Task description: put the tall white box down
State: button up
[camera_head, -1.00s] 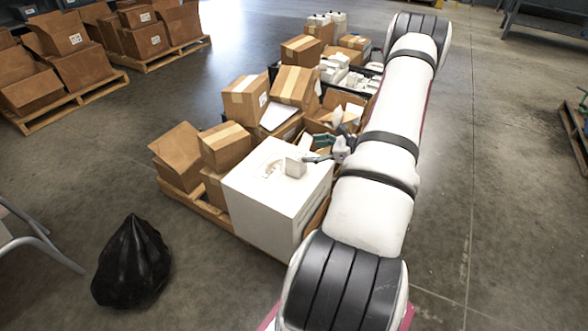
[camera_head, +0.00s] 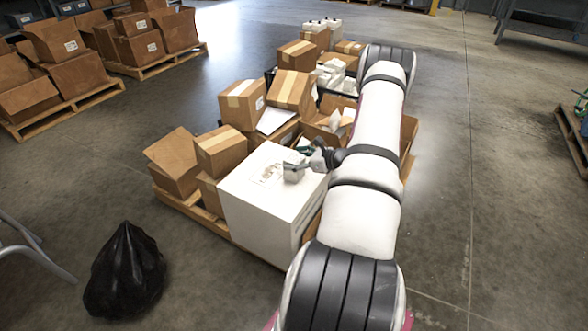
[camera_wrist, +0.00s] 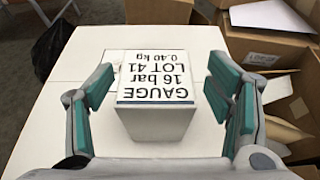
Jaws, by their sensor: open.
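The tall white box (camera_wrist: 157,122) stands on the flat top of a large white carton (camera_wrist: 45,125). Its printed face reads GAUGE, LOT 41, 16 bar, 0.40 kg, upside down in the wrist view. My gripper (camera_wrist: 160,88) is open, with one green-padded finger on each side of the box and a gap on both sides. In the head view the box (camera_head: 292,173) is small, near the back right of the large carton (camera_head: 255,212), with my gripper (camera_head: 303,160) around it. My fingers partly hide it there.
Brown cartons (camera_head: 220,148) crowd the pallet behind and left of the large carton. An open carton (camera_wrist: 270,48) lies at right in the wrist view. A black bag (camera_head: 124,272) sits on the floor at left. Open floor (camera_head: 500,190) lies to the right.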

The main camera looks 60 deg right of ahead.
aim_at(286, 159)
jog(key=b+x, duration=0.1)
jog(key=x, duration=0.3)
jog(key=shift+a+f, duration=0.15)
jog(key=c, duration=1.4)
jog(key=shift+c, duration=1.1)
